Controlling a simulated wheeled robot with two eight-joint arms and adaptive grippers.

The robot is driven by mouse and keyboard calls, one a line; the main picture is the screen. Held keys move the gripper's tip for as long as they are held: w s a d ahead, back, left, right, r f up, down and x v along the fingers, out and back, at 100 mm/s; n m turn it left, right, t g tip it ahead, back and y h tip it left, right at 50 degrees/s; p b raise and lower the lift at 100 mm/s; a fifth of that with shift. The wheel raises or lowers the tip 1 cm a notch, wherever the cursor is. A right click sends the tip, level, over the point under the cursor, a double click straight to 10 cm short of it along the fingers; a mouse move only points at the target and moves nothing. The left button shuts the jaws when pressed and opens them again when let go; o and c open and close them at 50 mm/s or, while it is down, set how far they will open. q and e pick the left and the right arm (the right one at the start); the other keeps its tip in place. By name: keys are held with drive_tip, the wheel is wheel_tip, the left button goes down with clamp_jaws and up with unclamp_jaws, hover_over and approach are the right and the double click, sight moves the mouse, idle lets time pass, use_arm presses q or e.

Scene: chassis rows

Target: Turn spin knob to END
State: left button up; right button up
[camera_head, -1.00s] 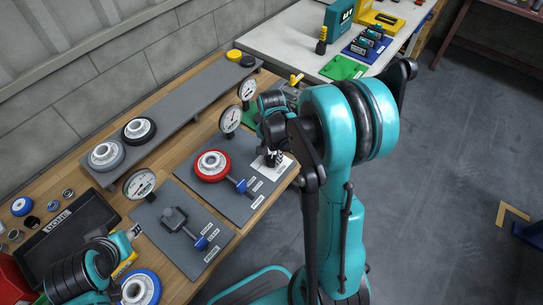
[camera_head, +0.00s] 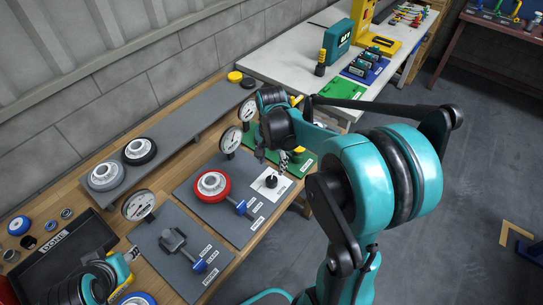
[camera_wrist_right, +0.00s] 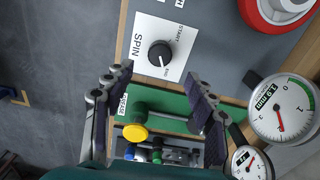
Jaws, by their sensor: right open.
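The black spin knob (camera_wrist_right: 160,54) sits on a white plate (camera_wrist_right: 143,32) marked SPIN, START and END. Its light mark appears to point down towards the END label, though it is small. In the head view the knob (camera_head: 271,181) stands uncovered on its white card at the right end of the grey board. My right gripper (camera_wrist_right: 158,82) is open and empty, its fingers apart and clear of the knob, over the green board side.
A red-rimmed wheel (camera_head: 212,186) and a blue-ended handle (camera_head: 241,207) share the knob's board. Dial gauges (camera_head: 230,139) stand behind. A grey shelf (camera_head: 190,115) runs along the wall.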

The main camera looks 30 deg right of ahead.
drive_tip(key=shift+r, duration=1.85)
